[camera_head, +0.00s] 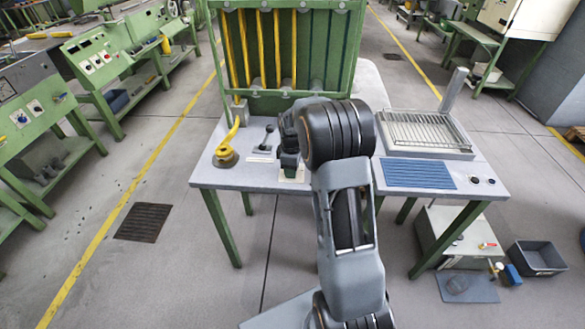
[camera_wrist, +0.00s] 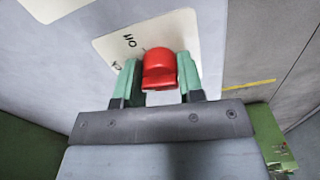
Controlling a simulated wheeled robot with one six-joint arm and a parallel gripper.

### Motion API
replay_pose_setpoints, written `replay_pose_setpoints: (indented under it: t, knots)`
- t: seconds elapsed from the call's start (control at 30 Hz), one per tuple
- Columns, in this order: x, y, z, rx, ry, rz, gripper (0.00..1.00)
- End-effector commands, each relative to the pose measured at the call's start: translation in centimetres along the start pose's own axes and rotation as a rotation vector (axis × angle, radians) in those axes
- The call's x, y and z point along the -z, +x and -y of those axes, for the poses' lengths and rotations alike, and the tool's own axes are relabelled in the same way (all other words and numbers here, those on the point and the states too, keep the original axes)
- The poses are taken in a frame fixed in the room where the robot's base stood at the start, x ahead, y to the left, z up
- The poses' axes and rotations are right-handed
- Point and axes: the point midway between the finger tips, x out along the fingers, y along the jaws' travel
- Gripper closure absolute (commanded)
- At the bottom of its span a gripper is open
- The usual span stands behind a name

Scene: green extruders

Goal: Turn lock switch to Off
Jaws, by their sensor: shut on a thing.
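The lock switch is a red knob (camera_wrist: 159,72) on a cream label plate (camera_wrist: 110,46) in the wrist view. Printing that looks like "Off", upside down, shows at the plate's upper left; a second marking is partly hidden by the left finger. My gripper (camera_wrist: 158,63) has one green finger on each side of the knob and is shut on it. In the head view my gripper (camera_head: 289,160) is over the front of the grey table, and the red knob is hidden behind it and my arm.
On the grey table (camera_head: 235,178), a yellow lever (camera_head: 231,140) and a small black lever (camera_head: 265,138) stand left of my gripper. A green rack (camera_head: 290,45) rises behind. A wire-grid tray (camera_head: 425,131) and a blue ribbed mat (camera_head: 417,174) lie to the right.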

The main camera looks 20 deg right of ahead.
Motion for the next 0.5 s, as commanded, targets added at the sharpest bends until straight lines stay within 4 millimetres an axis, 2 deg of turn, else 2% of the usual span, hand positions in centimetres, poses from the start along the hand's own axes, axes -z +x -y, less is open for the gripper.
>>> replay_pose_setpoints:
  t: [0.5]
  knots:
    - [-0.02,0.02,0.12,0.005,0.475,0.003,0.88]
